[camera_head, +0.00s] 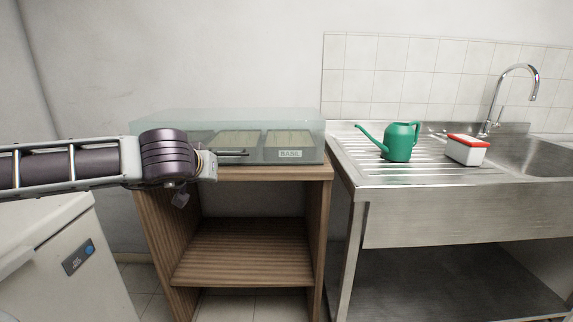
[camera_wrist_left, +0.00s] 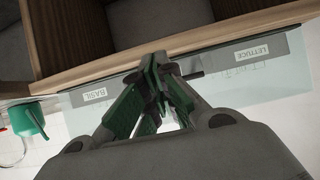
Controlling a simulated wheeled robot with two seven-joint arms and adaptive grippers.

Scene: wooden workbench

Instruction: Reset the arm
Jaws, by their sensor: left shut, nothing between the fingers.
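My left arm (camera_head: 70,166) reaches in from the left in the head view, in front of the glass box on the wooden cabinet. Its wrist hides most of the gripper there. In the left wrist view my left gripper (camera_wrist_left: 158,64) is shut and empty, its green-and-black fingers meeting at the tips. The tips are close to a dark bar handle (camera_head: 232,153) on the box's front; I cannot tell whether they touch it. My right gripper is not in view.
The glass box (camera_head: 228,120) has a BASIL label (camera_head: 289,154) and, in the wrist view, a LETTUCE label (camera_wrist_left: 261,48). The wooden cabinet (camera_head: 320,190) has an open shelf below. At right, a green watering can (camera_head: 401,142) and a red-topped white container (camera_head: 466,152) stand by the sink (camera_head: 535,155).

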